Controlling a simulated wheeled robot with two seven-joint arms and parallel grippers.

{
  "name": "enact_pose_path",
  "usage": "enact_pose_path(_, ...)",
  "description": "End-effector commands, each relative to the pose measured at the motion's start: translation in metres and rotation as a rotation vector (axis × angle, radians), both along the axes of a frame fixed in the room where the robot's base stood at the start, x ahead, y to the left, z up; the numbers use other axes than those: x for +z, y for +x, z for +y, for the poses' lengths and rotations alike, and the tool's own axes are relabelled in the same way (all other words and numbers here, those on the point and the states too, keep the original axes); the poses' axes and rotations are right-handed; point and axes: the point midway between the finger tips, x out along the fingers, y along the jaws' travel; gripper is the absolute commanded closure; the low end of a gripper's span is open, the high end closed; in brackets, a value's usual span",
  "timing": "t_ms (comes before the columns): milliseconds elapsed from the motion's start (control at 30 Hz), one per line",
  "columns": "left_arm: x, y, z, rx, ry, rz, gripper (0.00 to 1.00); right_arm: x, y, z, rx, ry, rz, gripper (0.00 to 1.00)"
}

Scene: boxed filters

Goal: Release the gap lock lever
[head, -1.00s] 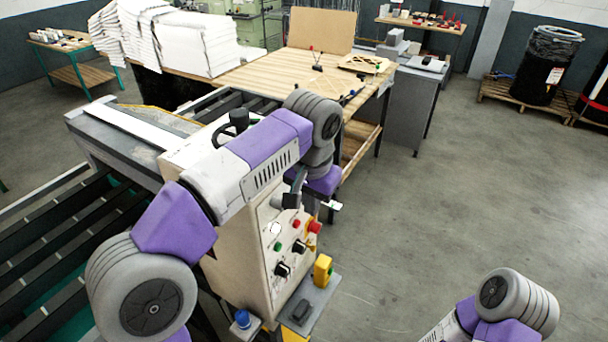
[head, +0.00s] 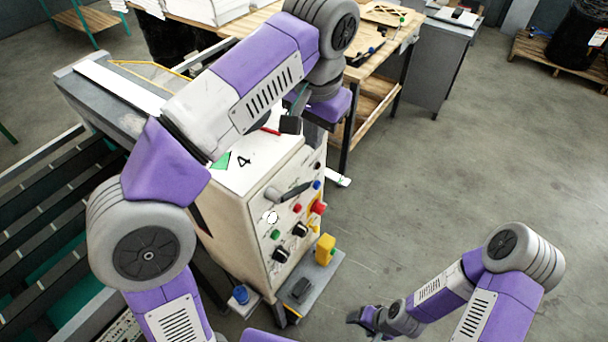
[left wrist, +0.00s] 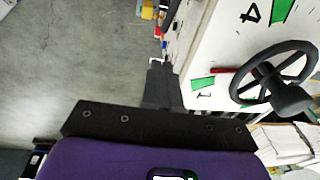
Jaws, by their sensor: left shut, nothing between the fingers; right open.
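A grey lever handle (head: 290,192) sticks out from the upper part of the cream control box's front panel (head: 263,240). I cannot read a label that marks it as the gap lock lever. A thin red bar (left wrist: 225,70) lies on the box top beside the black handwheel (left wrist: 275,78). My left gripper (head: 290,124) is shut and empty above the box's far top edge, apart from the grey lever. Its dark fingers show in the left wrist view (left wrist: 160,85). My right gripper (head: 365,318) is open and empty over the floor, right of the box.
The panel carries several knobs and buttons, with a red button (head: 318,207) at its right. A yellow switch box (head: 325,248) stands on a grey shelf below. A roller conveyor (head: 40,225) lies left. A wooden workbench (head: 375,75) stands behind.

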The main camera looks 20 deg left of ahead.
Motion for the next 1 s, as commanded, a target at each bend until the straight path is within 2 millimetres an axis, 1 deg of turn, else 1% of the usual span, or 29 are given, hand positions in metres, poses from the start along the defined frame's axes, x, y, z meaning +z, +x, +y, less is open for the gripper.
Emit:
enact_pose_path(33,-0.010,0.001,0.001,0.001,0.002,0.002,1.00,-0.005,0.000,0.000,0.000,0.000,0.000,0.35)
enact_pose_path(167,-0.036,0.004,0.002,0.001,0.002,0.003,1.00,-0.014,0.000,0.000,0.000,0.000,0.000,0.35)
enact_pose_path(200,-0.045,0.005,0.003,0.000,0.001,0.004,1.00,-0.017,0.000,0.000,0.000,0.000,0.000,0.35)
enact_pose_path(400,-0.087,0.011,0.005,0.001,0.001,0.004,1.00,-0.027,0.000,0.000,0.000,0.000,0.000,0.35)
enact_pose_path(500,-0.102,0.009,0.009,0.001,-0.001,0.001,1.00,-0.031,0.000,0.000,0.000,0.000,0.000,0.35)
enact_pose_path(700,-0.120,0.003,0.017,0.001,-0.001,0.001,1.00,-0.036,0.000,0.000,0.000,0.000,0.000,0.35)
enact_pose_path(800,-0.124,0.001,0.019,0.001,-0.001,0.001,1.00,-0.036,0.000,0.000,0.000,0.000,0.000,0.35)
enact_pose_path(1000,-0.125,0.001,0.019,0.001,-0.001,0.000,1.00,-0.036,0.000,0.000,0.000,0.000,0.000,0.35)
